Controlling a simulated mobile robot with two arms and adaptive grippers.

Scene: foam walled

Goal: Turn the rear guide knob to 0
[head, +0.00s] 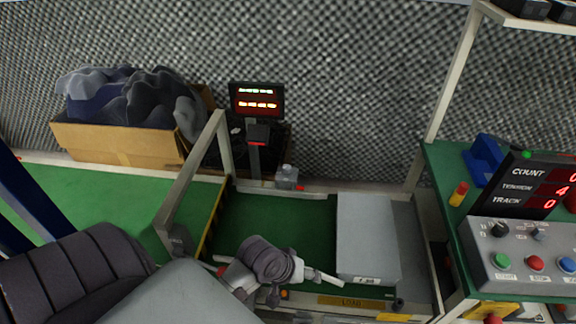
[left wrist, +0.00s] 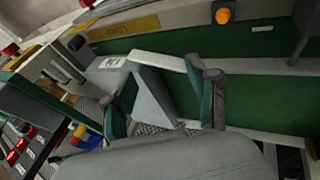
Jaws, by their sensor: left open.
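A small grey fitting (head: 287,177) stands at the back rail of the green bed in the head view. It may be the rear guide knob, but its setting cannot be read. A pale bar (head: 325,278) runs along the front of the bed. My left gripper (head: 274,285) is over the front left part of the bed, nearer the camera than the fitting and apart from it. In the left wrist view its two fingers (left wrist: 167,103) stand wide apart with nothing held; a grey box (left wrist: 153,97) shows beyond them. My right gripper is not in view.
The grey box (head: 368,237) lies on the bed's right side. An upright frame (head: 190,180) rises at the left, with a red-lit display (head: 257,99) behind. The control console (head: 525,258) stands at the right. The green bed (head: 265,218) has bare room behind my gripper.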

